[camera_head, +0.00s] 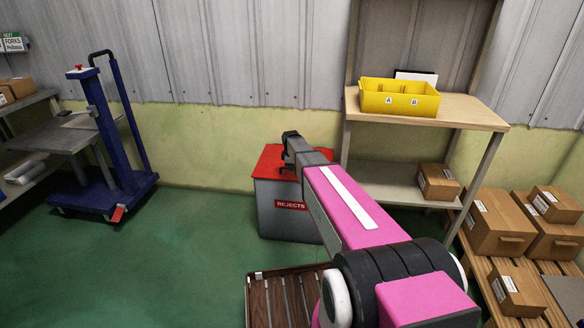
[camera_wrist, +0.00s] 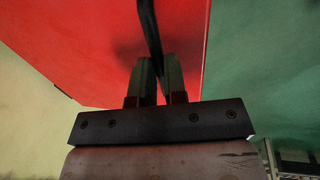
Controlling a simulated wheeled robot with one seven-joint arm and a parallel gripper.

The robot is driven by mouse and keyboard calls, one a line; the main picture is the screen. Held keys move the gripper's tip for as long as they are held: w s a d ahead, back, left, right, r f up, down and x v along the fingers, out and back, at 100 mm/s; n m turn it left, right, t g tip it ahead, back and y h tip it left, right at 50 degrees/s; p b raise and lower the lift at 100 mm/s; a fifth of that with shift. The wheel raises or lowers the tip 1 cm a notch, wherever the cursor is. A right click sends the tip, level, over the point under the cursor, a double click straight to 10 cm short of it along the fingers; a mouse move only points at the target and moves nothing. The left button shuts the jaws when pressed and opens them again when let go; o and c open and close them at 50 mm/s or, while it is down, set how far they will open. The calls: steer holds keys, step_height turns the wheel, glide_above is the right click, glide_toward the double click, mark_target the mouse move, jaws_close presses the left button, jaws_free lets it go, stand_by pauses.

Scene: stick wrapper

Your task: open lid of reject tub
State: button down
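The reject tub (camera_head: 286,222) is a grey bin with a red "REJECTS" label, standing on the floor against the wall. Its red lid (camera_head: 267,160) lies flat on top and looks closed. In the wrist view the red lid (camera_wrist: 90,40) fills much of the picture. A thin black handle bar (camera_wrist: 150,22) runs down between my fingers. My gripper (camera_wrist: 159,65) has its two fingers close together, one on each side of the bar, and appears shut on it. In the head view my gripper (camera_head: 287,162) is at the lid, partly hidden by my arm.
A wooden shelf unit (camera_head: 462,114) with a yellow divided bin (camera_head: 399,103) stands right of the tub. Cardboard boxes (camera_head: 497,226) sit on pallets at the right. A slatted wooden pallet (camera_head: 285,298) lies in front of the tub. Green floor is clear to the left, before a blue lift trolley (camera_head: 108,190).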

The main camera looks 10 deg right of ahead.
steer(key=shift+r, duration=0.15)
steer(key=w+d+r+g, duration=0.1)
steer(key=w+d+r, duration=0.1)
steer(key=w+r, duration=0.65)
steer(key=w+d+r+g, duration=0.2)
steer(key=w+r, duration=0.3)
steer(key=r, duration=0.6)
steer(key=w+d+r, duration=0.1)
steer(key=w+r, duration=0.1)
steer(key=w, duration=0.2)
steer(key=w+d+r+g+y, duration=0.1)
steer(key=w+d, duration=0.1)
steer(key=w, duration=0.3)
steer(key=shift+w+d+r, duration=0.2)
steer(key=shift+d+r, duration=0.05)
steer(key=shift+r, duration=0.1)
steer(key=c, duration=1.2)
jaws_free()
steer(key=shift+o, duration=0.2)
steer(key=shift+r, duration=0.1)
